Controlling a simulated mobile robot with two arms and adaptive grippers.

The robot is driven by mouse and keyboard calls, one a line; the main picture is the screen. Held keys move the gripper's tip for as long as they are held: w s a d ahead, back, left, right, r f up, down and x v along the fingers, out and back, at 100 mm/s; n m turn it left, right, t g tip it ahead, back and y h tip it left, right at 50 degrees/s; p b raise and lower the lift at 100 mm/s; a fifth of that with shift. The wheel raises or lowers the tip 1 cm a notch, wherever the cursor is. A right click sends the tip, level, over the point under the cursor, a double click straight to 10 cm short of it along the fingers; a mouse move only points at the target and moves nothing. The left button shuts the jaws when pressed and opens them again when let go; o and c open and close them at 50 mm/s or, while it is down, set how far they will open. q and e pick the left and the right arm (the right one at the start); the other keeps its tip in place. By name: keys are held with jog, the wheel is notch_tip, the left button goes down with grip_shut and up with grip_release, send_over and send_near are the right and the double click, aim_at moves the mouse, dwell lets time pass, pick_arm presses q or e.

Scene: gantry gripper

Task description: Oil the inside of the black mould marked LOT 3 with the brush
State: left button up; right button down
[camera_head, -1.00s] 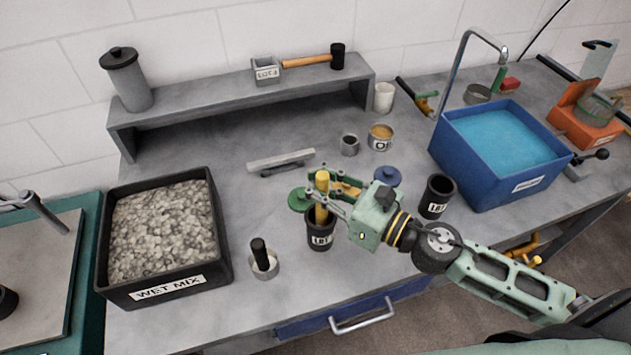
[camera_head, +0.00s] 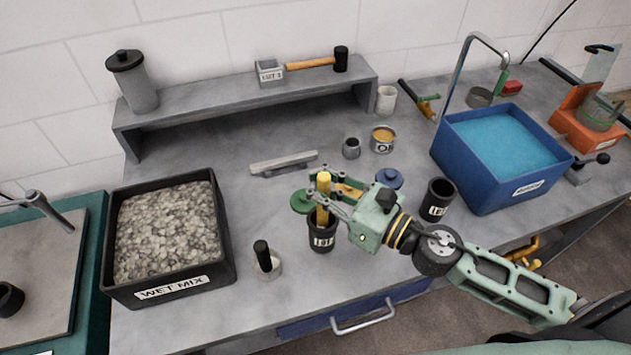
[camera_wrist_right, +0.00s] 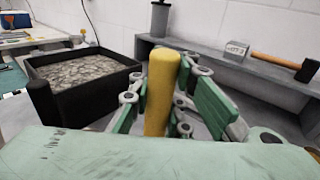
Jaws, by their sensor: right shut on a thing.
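My right gripper (camera_head: 328,195) is shut on the yellow handle of the brush (camera_head: 323,186). The handle stands upright, and it also shows between the fingers in the right wrist view (camera_wrist_right: 162,92). Its lower end goes down at the mouth of a black mould (camera_head: 321,240) at the front of the bench; the bristles are hidden. The white label there starts with L, but I cannot read its number surely. A second black labelled mould (camera_head: 437,197) stands to the right, its label also unclear. A tin with amber contents (camera_head: 382,139) stands behind. My left gripper is not in view.
A black WET MIX tub (camera_head: 225,235) stands left, with a small pot holding a black-handled tool (camera_head: 265,262) beside it. A green disc (camera_head: 300,201) and blue disc (camera_head: 390,178) lie near the gripper. A blue water tank (camera_head: 480,182) stands right. The shelf (camera_head: 210,107) holds a grey labelled mould (camera_head: 269,72) and mallet.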

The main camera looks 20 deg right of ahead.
jog(key=shift+r, duration=0.3)
notch_tip(320, 180, up, 8)
jog(key=p, duration=0.8)
dwell(0.5)
